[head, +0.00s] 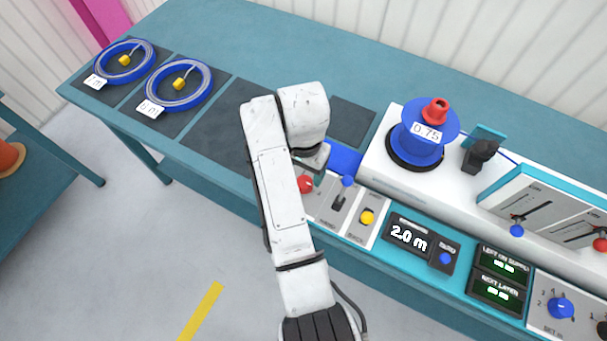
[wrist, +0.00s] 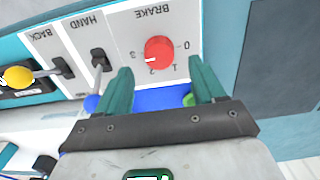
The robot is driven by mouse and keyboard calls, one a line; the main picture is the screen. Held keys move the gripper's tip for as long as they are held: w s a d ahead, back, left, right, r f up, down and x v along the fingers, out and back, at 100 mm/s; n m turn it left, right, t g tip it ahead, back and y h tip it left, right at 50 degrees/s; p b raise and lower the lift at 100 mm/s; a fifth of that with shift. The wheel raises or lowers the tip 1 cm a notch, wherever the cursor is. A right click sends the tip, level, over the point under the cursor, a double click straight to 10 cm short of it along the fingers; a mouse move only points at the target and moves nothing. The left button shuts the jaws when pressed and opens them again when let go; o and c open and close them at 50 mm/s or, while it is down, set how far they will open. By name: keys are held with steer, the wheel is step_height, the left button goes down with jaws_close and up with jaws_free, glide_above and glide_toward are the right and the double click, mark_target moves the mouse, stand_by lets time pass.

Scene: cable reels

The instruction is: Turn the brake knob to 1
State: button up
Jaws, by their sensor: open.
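The red brake knob (wrist: 160,52) is on a light panel (wrist: 205,15) marked BRAKE, upside down in the wrist view. Its dial marks run 0 to 3, and its white pointer faces left, nearest the 3. My gripper (wrist: 158,66) is open, with one teal finger on each side of the knob's lower part in that view. Nothing is clamped; whether the fingers touch the knob is unclear. In the head view the red knob (head: 305,184) is partly hidden by my arm, which also covers most of my gripper.
Beside the brake are the HAND lever (wrist: 98,60) and a yellow BACK knob (wrist: 18,77). In the head view, a blue reel (head: 420,150) marked 0.75 and a display (head: 407,236) reading 2.0 m are at right. Two blue cable coils (head: 180,85) lie on mats at left.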

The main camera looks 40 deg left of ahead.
steer(key=shift+f, duration=2.4)
steer(key=c, duration=1)
steer(key=shift+c, duration=0.2)
